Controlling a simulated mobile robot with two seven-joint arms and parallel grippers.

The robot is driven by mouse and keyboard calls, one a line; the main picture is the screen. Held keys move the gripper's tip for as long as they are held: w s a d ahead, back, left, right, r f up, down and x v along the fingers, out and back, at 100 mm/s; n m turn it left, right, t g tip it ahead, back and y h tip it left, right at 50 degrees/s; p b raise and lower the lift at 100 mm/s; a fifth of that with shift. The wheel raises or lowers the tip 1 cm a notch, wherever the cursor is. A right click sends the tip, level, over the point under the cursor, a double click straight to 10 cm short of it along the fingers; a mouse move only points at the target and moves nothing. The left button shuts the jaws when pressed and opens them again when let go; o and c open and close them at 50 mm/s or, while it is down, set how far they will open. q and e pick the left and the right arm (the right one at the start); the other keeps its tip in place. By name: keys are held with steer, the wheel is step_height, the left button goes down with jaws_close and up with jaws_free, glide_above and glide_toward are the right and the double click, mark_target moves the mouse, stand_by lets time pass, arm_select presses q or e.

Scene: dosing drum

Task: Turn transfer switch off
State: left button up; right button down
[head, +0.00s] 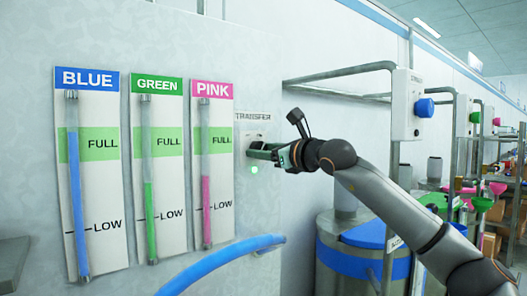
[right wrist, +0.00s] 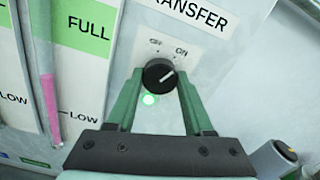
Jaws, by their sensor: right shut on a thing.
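The transfer switch is a round black knob (right wrist: 158,74) with a white pointer line, on a light plate below the TRANSFER label (right wrist: 190,14). The pointer slants up and right, toward the ON mark; OFF is at the upper left. A green lamp (right wrist: 149,100) glows just below the knob, and it also shows in the head view (head: 254,169). My right gripper (head: 252,153) reaches the wall panel from the right. In the right wrist view its green fingers (right wrist: 160,82) are shut on the knob, one on each side. In the head view the fingers hide the knob. My left gripper is not in view.
Blue, green and pink level gauges (head: 75,190) stand on the panel left of the switch. A blue hose (head: 225,262) curves below. A blue and grey drum (head: 345,250) and a box with a blue knob (head: 424,108) are at the right.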

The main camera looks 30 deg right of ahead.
steer(key=shift+n, duration=0.4)
arm_select(q)
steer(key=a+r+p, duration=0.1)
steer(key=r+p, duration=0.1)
steer(key=p, duration=0.1)
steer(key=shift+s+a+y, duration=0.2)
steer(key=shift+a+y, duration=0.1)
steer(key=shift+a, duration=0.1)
arm_select(e)
steer(key=n, duration=1.1)
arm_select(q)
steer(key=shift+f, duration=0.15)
arm_select(e)
steer(key=shift+n, duration=0.3)
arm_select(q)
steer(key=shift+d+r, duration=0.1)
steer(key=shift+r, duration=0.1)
arm_select(e)
steer(key=shift+c, duration=1.4)
jaws_free()
